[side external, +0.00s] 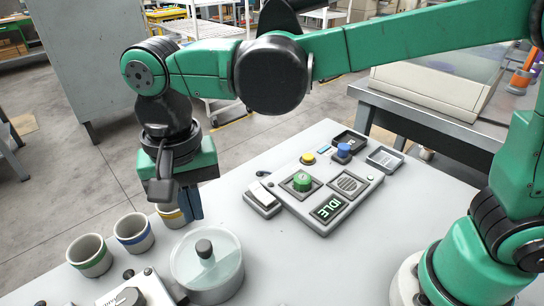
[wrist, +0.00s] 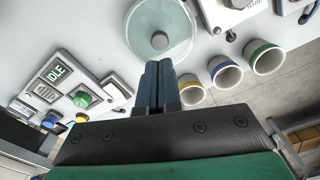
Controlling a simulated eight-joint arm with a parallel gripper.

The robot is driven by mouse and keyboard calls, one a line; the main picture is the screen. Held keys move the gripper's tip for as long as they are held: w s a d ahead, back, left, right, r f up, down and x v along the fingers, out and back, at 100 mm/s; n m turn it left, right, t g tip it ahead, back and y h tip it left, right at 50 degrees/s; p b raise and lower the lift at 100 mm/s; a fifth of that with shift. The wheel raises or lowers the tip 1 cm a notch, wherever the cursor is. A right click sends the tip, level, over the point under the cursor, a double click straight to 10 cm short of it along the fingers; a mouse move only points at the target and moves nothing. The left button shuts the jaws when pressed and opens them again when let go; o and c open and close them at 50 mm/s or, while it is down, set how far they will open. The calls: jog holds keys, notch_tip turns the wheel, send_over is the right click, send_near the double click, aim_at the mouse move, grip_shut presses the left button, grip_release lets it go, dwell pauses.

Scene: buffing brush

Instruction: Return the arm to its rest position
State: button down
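My gripper (side external: 192,216) points down above the white table (side external: 300,262), beside the cups and the lidded glass pot. In the wrist view my gripper (wrist: 158,66) shows two blue fingers pressed together with nothing seen between them. The lidded glass pot (side external: 207,272) with a dark knob stands close to the fingertips; it also shows in the wrist view (wrist: 178,22). The yellow-banded cup (side external: 172,218) is partly hidden behind the gripper in the side view. I cannot tell from the side view how high the fingertips are above the table.
A green-banded cup (side external: 89,256) and a blue-banded cup (side external: 134,234) stand at the left. A control panel (side external: 322,222) with buttons and a display reading IDLE lies at the middle. A grey machine (side external: 132,292) is at the front left edge. Table front middle is clear.

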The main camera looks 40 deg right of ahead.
aim_at(203, 245)
jog(key=shift+f, duration=0.15)
jog(key=shift+f, duration=2.75)
jog(key=shift+f, duration=0.1)
jog(key=shift+r, duration=3.5)
jog(key=s+d+f+n+t, duration=0.1)
jog(key=d+n+t, duration=0.3)
jog(key=d, duration=1.7)
jog(key=s+t, duration=0.1)
jog(key=t, duration=0.2)
jog(key=shift+s+f+n, duration=0.15)
jog(key=shift+f+n, duration=0.1)
jog(key=shift+n, duration=0.05)
